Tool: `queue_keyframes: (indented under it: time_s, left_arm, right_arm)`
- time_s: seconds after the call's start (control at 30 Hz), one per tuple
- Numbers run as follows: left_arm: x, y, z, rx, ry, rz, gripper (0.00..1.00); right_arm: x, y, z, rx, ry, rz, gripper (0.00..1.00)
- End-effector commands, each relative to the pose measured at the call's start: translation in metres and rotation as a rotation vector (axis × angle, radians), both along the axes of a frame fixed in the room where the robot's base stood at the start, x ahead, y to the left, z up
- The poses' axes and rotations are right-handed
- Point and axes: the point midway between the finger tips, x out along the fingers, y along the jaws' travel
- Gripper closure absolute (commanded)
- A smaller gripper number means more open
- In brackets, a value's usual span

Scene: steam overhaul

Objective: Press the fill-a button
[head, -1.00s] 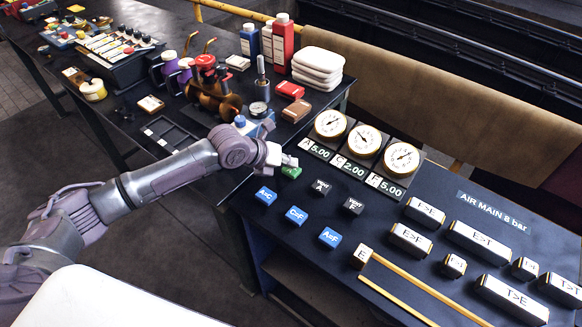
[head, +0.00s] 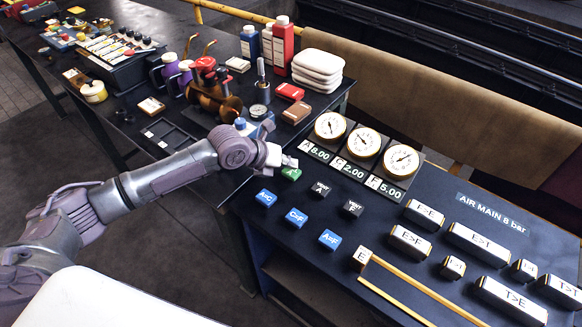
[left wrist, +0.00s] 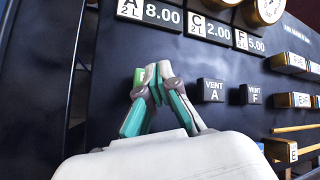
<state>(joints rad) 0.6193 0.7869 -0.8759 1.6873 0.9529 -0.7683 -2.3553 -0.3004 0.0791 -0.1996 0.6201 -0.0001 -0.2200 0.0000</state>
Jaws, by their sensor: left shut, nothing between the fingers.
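The green button (head: 290,174), whose label I cannot read, sits on the dark panel below the A display. In the left wrist view only a strip of the green button (left wrist: 139,76) shows behind the fingertips. My left gripper (head: 288,161) is shut and empty, with its tips right at the green button; I cannot tell whether they touch it. In the left wrist view the closed fingers (left wrist: 152,75) point at the panel. The A display (head: 317,151) reads 8.00, C reads 2.00 and F reads 5.00. My right gripper is not in view.
Black vent A (head: 320,189) and vent F (head: 352,208) buttons sit right of the green one. Blue A=C (head: 265,198), C=F (head: 296,216) and A=F (head: 330,239) buttons lie in front. Three round gauges stand behind. A cluttered bench adjoins at left.

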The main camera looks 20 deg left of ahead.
Motion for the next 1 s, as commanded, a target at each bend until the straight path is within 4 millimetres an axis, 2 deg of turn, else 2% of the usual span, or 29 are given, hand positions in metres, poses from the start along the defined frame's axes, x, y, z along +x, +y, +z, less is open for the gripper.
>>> queue_keyframes:
  time_s: [0.37,1.0]
  left_arm:
    - [0.000,0.000,0.005,0.000,-0.002,-0.001,1.00]
    - [0.001,0.000,0.063,0.000,-0.002,0.000,1.00]
  right_arm:
    - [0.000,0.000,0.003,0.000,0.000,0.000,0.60]
    - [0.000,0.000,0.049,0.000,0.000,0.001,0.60]
